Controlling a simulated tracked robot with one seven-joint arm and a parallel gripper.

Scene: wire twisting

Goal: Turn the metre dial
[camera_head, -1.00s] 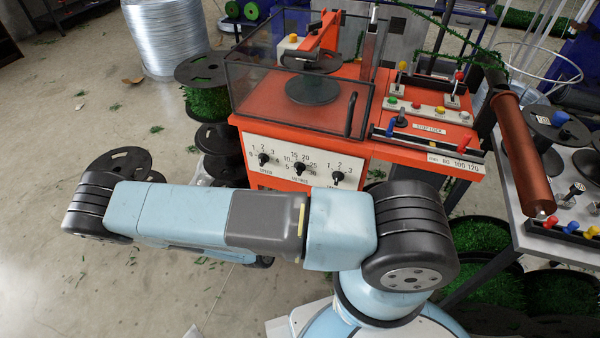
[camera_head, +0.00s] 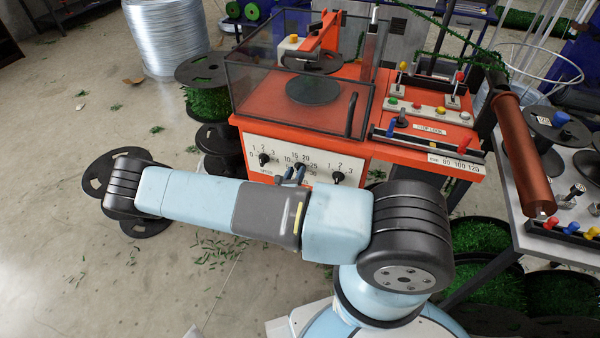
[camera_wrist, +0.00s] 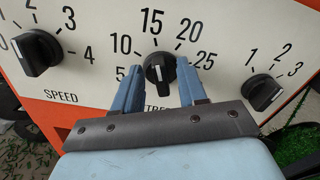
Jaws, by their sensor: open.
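The metre dial (camera_wrist: 159,69) is a black knob with a white pointer line, in the middle of the white panel in the wrist view. Numbers from 5 to 25 show around it, and its label is partly hidden by my gripper. My gripper (camera_wrist: 160,88) is open, with one blue finger left of the dial and the other right of it. I cannot tell whether either finger touches the knob. In the head view my gripper (camera_head: 292,176) is at the panel front, and the dial is largely hidden behind it.
The speed dial (camera_wrist: 36,52) is to the left and another dial (camera_wrist: 261,91) to the right on the same panel. The orange machine (camera_head: 420,150) has a clear guard box (camera_head: 260,95) on top. A table with spools (camera_head: 545,235) stands at right.

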